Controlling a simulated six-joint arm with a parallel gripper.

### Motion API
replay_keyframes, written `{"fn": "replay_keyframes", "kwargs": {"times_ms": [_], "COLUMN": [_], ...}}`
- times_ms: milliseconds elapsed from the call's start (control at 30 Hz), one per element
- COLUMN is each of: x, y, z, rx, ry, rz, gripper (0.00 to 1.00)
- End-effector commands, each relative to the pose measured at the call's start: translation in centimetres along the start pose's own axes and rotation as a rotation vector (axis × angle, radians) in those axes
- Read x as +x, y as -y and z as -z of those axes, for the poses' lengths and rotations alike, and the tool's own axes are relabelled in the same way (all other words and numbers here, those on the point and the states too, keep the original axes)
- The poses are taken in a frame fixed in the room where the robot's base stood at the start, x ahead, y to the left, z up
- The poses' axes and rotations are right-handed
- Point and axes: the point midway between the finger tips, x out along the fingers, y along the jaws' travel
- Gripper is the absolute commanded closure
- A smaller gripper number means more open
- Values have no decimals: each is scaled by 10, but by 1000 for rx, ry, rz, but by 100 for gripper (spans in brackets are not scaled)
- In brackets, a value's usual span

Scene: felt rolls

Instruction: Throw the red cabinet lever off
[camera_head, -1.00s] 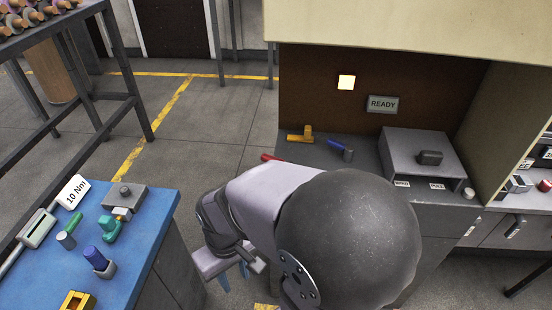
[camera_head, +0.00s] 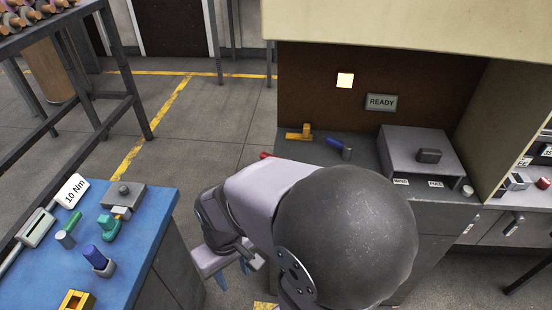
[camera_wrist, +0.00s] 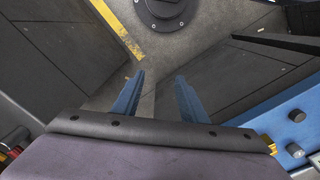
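A small red piece (camera_head: 265,156), which may be the red lever, shows at the left end of the grey cabinet top in the head view. My arm hides most of it, so its position cannot be read. Red parts (camera_wrist: 10,145) also show at the left edge of the wrist view; I cannot tell whether they are the lever. My gripper (camera_wrist: 160,75) is open and empty, its two blue fingers apart above the grey floor. In the head view it is low, between the blue bench and the cabinet, away from the red piece.
A yellow lever (camera_head: 300,132) and a blue lever (camera_head: 338,147) stand on the cabinet top, near a grey box (camera_head: 420,150). A READY sign (camera_head: 381,102) and lit square are on the back panel. The blue bench (camera_head: 150,215) at left holds several fittings. Open floor lies between.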

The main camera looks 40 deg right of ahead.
Motion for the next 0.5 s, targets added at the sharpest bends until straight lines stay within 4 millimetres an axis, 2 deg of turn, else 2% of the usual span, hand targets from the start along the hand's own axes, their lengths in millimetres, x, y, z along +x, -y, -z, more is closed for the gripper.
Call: {"fn": "replay_keyframes", "kwargs": {"times_ms": [133, 267, 367, 500], "x": [-8, -23, -36, -52], "y": [-6, -22, -45, -92], "z": [19, 54, 91, 142], "rx": [-8, -34, -69, -129], "ry": [-5, -22, -45, -97], "rz": [14, 39, 66, 104], "gripper": [61, 61, 61, 61]}}
